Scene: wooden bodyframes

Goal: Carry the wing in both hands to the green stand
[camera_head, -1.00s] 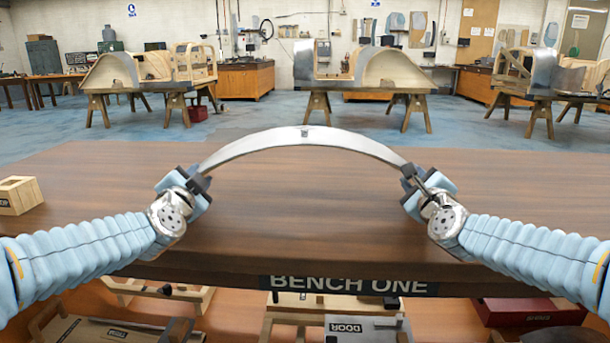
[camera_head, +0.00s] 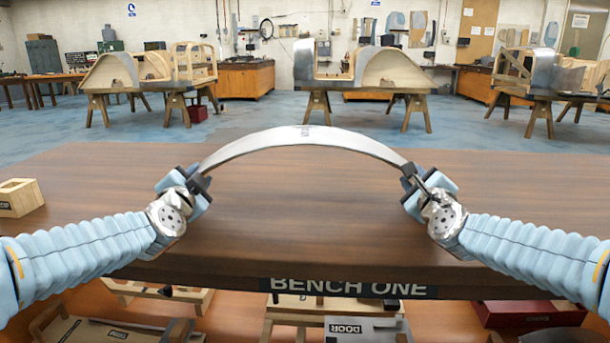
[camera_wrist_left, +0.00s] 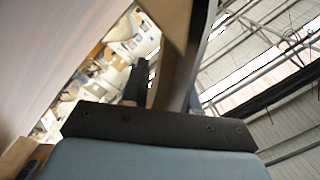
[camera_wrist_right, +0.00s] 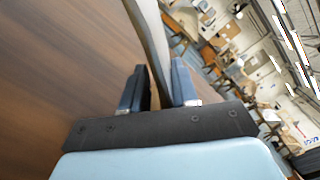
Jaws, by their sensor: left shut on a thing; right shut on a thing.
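The wing (camera_head: 302,137) is a thin silvery curved panel that arches up between my two hands, above the brown bench. My left gripper (camera_head: 200,183) is shut on its left end, and my right gripper (camera_head: 411,180) is shut on its right end. In the left wrist view the wing (camera_wrist_left: 187,75) runs up from the jaws, with one finger partly hidden. In the right wrist view the wing (camera_wrist_right: 153,40) stands between the two fingers (camera_wrist_right: 160,88). No green stand can be made out in these views.
The bench top (camera_head: 300,220), lettered BENCH ONE, is bare around the wing. A small wooden block (camera_head: 20,197) sits at its left end. Beyond are blue floor and wooden bodyframes on trestles (camera_head: 150,75), (camera_head: 365,75), (camera_head: 545,80). A DOOR panel (camera_head: 365,328) lies below the bench's front edge.

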